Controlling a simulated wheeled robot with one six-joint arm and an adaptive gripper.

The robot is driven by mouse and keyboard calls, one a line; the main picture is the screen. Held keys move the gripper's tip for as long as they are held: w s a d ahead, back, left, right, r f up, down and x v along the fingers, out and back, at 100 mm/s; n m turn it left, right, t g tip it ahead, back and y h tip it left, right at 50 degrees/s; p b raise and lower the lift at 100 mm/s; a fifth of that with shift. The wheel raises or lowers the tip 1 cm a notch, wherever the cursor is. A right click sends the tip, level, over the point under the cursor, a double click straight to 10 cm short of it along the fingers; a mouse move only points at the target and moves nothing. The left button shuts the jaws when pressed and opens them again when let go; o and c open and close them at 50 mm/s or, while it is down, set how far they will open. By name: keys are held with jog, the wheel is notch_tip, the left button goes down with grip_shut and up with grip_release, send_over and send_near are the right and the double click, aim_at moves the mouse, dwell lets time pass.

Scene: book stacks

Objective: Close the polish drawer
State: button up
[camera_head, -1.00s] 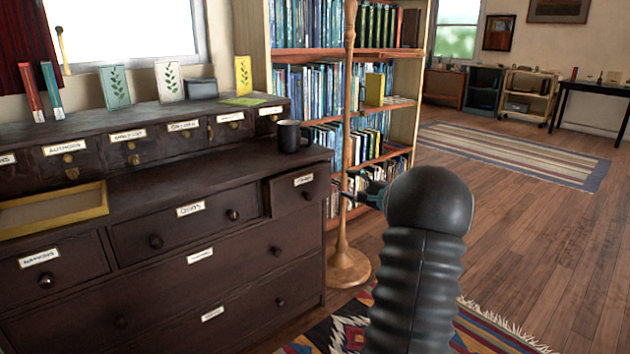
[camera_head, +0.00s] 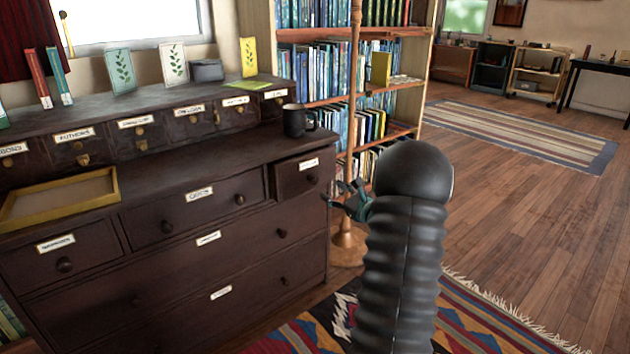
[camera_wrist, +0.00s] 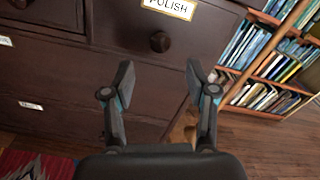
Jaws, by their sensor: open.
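The polish drawer (camera_head: 301,174) is the small top-right drawer of the dark dresser. It sticks out a little from the dresser front. In the wrist view its front (camera_wrist: 178,42) fills the upper middle, with the label "POLISH" and a dark round knob (camera_wrist: 160,42). My gripper (camera_head: 345,198) is in front of and slightly right of the drawer, apart from it. In the wrist view its two fingers (camera_wrist: 160,80) are spread and empty, just below the knob. My arm hides part of the floor and bookcase.
The dresser (camera_head: 215,265) has other drawers, which look shut. A black mug (camera_head: 296,120) and a yellow-rimmed tray (camera_head: 60,200) rest on its top. A wooden stand (camera_head: 350,240) rises close behind my gripper. A bookcase (camera_head: 418,90) stands behind it. Open wooden floor lies right.

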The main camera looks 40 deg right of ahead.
aim_at(316, 181)
jog(key=w, duration=0.9)
jog(key=shift+w+a+p, duration=0.15)
jog(key=shift+a+p, duration=0.15)
jog(key=shift+p, duration=0.1)
grip_shut()
